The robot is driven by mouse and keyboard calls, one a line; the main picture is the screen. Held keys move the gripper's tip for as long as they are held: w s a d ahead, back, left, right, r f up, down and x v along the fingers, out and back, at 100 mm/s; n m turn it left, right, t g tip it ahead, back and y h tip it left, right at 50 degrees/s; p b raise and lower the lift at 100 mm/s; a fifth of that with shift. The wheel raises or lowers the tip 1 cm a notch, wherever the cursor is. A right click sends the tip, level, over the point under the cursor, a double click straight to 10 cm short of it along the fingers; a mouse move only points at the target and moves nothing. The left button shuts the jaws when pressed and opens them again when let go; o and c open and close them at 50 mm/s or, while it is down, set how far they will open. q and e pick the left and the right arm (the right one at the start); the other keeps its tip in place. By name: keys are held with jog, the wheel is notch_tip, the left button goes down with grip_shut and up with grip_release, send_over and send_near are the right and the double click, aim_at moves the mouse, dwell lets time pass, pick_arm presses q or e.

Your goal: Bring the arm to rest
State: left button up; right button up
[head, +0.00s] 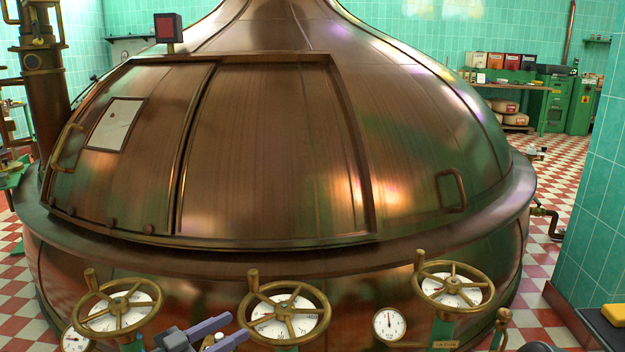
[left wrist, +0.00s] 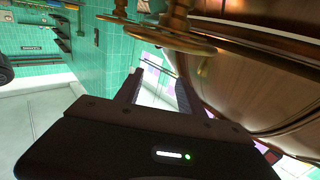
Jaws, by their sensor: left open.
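My left gripper (head: 237,326) is low in the head view, between the left brass handwheel (head: 118,310) and the middle brass handwheel (head: 284,313). Its two grey-purple fingers are apart and point right, towards the middle handwheel. In the left wrist view the left gripper (left wrist: 158,82) also shows open, with nothing between its fingers. A brass wheel (left wrist: 165,38) shows beyond them near the top of that view. My right gripper is not clearly seen.
A large copper kettle (head: 270,150) fills the middle. A right handwheel (head: 452,287) and pressure gauge (head: 389,324) stand along its front. A green tiled wall (head: 600,200) closes the right side. A green workbench (head: 510,88) stands behind, with open checkered floor before it.

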pick_arm(q)
jog(key=w+a+f+n+t+y, duration=0.1)
jog(key=a+f+n+y, duration=0.1)
jog(key=f+y, duration=0.15)
jog(key=w+a+f+n+y, duration=0.1)
jog(key=a+f+n+y, duration=0.2)
jog(key=f, duration=0.2)
jog(key=s+d+f+n+g+y, duration=0.1)
jog(key=s+f+n+g+y, duration=0.25)
jog(key=f, duration=0.85)
jog(key=s+d+f+n+g, duration=0.1)
jog(key=s+d+f+g, duration=0.4)
jog(key=s+f, duration=0.65)
jog(key=s+d+f+n+g, duration=0.2)
jog(key=s+d+f+g, duration=0.35)
jog(key=s, duration=0.95)
jog(key=s+d+r+p, duration=0.1)
jog(key=r+p, duration=1.2)
jog(key=p, duration=0.1)
jog(key=d+r+t+h+p, duration=0.1)
jog(key=d+r+p, duration=0.1)
jog(key=r+p, duration=1.1)
jog(key=shift+s+r+p, duration=0.4)
jog(key=shift+p, duration=0.75)
pick_arm(e)
notch_tip(320, 180, up, 29)
jog(key=s+a, duration=0.2)
jog(key=shift+s, duration=0.3)
pick_arm(q)
jog(key=shift+m, duration=0.25)
